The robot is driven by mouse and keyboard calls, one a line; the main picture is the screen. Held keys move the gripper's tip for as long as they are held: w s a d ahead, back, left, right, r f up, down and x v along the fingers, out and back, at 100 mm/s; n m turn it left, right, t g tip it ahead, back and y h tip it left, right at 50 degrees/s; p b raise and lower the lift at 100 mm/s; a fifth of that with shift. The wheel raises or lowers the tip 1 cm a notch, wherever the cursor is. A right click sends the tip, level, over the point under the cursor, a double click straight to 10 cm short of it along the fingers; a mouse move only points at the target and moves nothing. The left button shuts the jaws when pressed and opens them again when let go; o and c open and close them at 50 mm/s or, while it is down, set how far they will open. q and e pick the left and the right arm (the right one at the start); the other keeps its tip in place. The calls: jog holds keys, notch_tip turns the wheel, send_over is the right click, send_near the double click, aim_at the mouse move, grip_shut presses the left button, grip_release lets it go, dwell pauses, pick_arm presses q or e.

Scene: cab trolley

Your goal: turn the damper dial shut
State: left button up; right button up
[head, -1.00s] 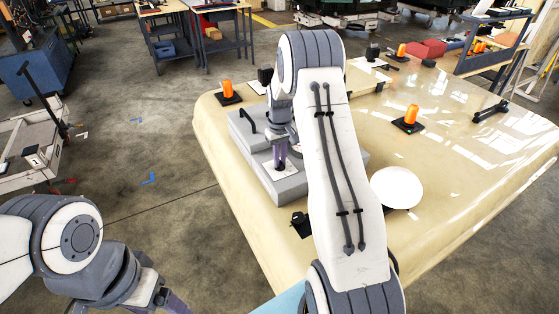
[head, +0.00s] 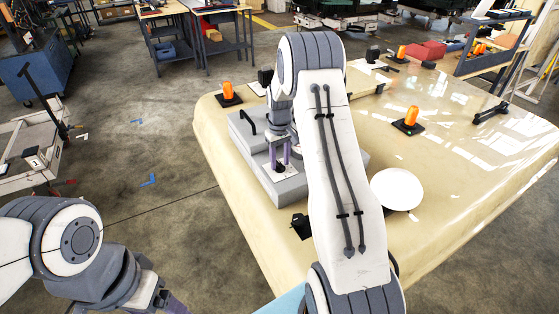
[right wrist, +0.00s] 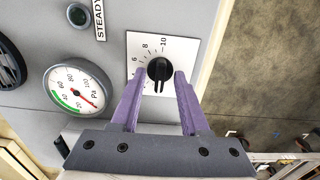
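The damper dial is a black knob (right wrist: 159,69) on a white plate (right wrist: 136,43) with a printed scale; 6, 8 and 10 are readable. Its white-marked end points down in the right wrist view. My right gripper (right wrist: 160,76) is open, with one purple finger on each side of the knob; I cannot tell whether they touch it. In the head view the right gripper (head: 280,163) points down over the grey panel box (head: 290,188). My left gripper (head: 173,304) is partly cut off at the bottom edge, so its opening is hidden.
A round gauge marked Pa (right wrist: 77,88) with a red needle sits beside the dial plate. A black handle (head: 249,122) stands on the box. A white disc (head: 397,188) and orange beacons (head: 411,117) are on the cream surface (head: 450,150).

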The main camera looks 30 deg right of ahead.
aim_at(280, 163)
pick_arm(q)
notch_tip(280, 163, down, 3)
jog(key=b, duration=0.3)
pick_arm(e)
notch_tip(280, 163, up, 10)
jog(key=shift+r, duration=0.25)
